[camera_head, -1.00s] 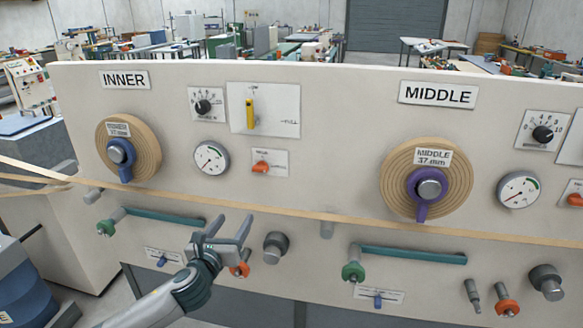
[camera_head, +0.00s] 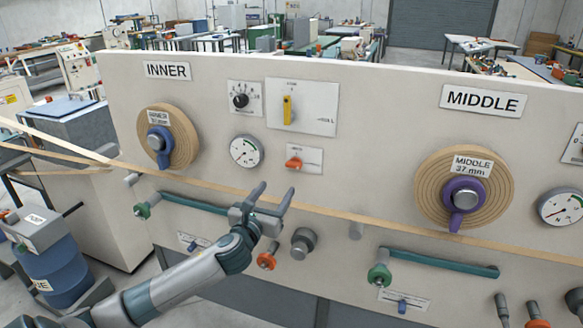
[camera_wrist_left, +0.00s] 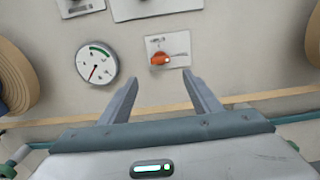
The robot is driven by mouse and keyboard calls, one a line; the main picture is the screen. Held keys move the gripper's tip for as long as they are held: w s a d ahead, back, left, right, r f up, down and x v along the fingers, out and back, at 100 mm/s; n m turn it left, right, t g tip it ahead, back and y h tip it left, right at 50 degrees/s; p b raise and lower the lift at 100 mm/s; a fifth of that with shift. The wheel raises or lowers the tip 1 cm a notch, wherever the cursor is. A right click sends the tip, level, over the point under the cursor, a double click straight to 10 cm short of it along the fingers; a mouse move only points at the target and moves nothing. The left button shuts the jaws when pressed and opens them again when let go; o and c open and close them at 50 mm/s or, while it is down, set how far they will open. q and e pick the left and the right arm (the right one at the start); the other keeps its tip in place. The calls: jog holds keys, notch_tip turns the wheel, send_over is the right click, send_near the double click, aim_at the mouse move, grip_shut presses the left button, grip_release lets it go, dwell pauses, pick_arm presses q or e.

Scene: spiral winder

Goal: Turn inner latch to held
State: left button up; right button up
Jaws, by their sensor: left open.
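On the INNER section of the panel, a small plate (camera_head: 312,154) carries an orange turn knob (camera_head: 294,163), which I take as the inner latch. In the left wrist view the orange knob (camera_wrist_left: 160,58) points roughly sideways, and its small lettering is unreadable. My left gripper (camera_head: 275,190) is open and empty, below the knob and apart from it. In the left wrist view my left gripper's fingertips (camera_wrist_left: 160,80) stand either side of the knob's line, just under its plate. My right gripper is not in view.
Above the knob is a plate with a yellow lever (camera_head: 287,110). A round gauge (camera_head: 246,151) sits to the left. A tan strip (camera_head: 340,213) crosses the panel behind my gripper. A grey knob (camera_head: 304,242) and an orange-red knob (camera_head: 266,261) protrude below.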

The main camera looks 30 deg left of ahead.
aim_at(293, 167)
pick_arm(q)
jog(key=p+x, duration=0.3)
jog(key=x, duration=1.1)
jog(key=shift+d, duration=0.1)
jog(key=c, duration=1)
